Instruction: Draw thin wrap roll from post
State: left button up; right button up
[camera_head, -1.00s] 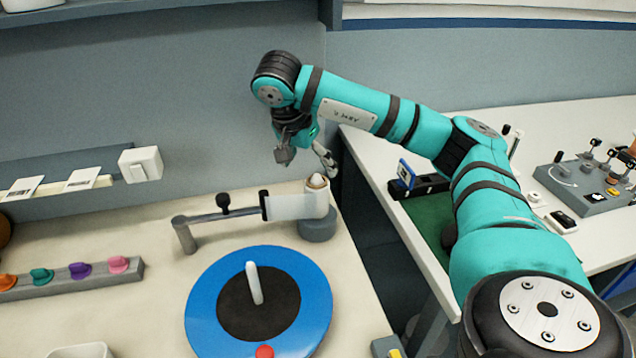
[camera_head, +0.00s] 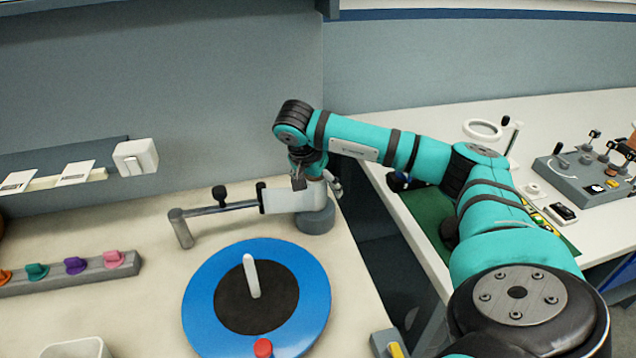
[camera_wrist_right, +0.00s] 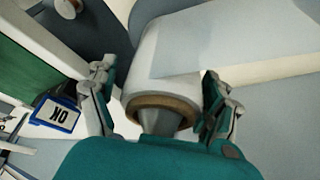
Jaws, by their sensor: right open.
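The thin wrap roll (camera_head: 310,196) is white and stands upright on a post with a round grey base (camera_head: 316,222) at the right end of the bench. A strip of film runs left from it to a grey bar. My right gripper (camera_head: 317,183) is at the top of the roll. In the right wrist view the roll (camera_wrist_right: 163,85) with its brown core lies between the two open fingers (camera_wrist_right: 160,105). I cannot tell if either finger touches it. The post's lower part is hidden in the wrist view. My left gripper is not in view.
A grey bar with a black knob (camera_head: 220,195) stands left of the roll. A blue turntable (camera_head: 205,300) with a white upright peg (camera_head: 252,275) is in front. A white wall switch (camera_head: 136,157) is at the back left. A second bench (camera_head: 500,125) lies to the right.

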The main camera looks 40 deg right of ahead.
jog(key=shift+c, duration=0.2)
jog(key=c, duration=1.3)
jog(key=shift+r+p, duration=1.6)
jog(key=shift+r, duration=0.25)
jog(key=shift+r+p, duration=1.4)
jog(key=shift+r, duration=0.3)
jog(key=shift+r, duration=0.1)
jog(key=shift+r+p, duration=0.2)
jog(key=shift+p, duration=0.15)
jog(key=shift+r+p, duration=1.15)
jog(key=shift+r, duration=0.3)
